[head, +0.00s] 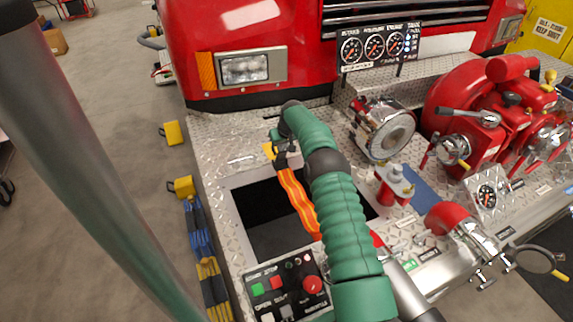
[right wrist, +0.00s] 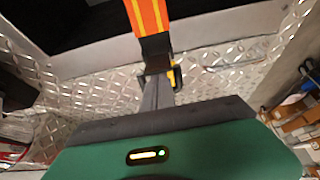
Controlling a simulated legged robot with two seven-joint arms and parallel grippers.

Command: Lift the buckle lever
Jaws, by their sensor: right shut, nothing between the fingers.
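An orange strap with yellow stripes (head: 297,200) runs across the dark opening in the diamond-plate bumper. Its far end meets a dark buckle (head: 281,158) at the opening's far edge. In the right wrist view the strap (right wrist: 148,16) comes down from the top to the buckle (right wrist: 155,62), with a yellow part beside it. My right gripper (right wrist: 157,84) is shut and empty, its fingertips at or very near the buckle. I cannot tell whether they touch it or how the lever sits. In the head view my green right arm partly covers this area. My left gripper is out of view.
The open bumper compartment (head: 258,205) lies under the strap. A control box with buttons (head: 283,288) is at its near edge. A chrome siren (head: 383,132) and red pump fittings (head: 480,115) stand to the right. The red truck front (head: 300,40) rises behind.

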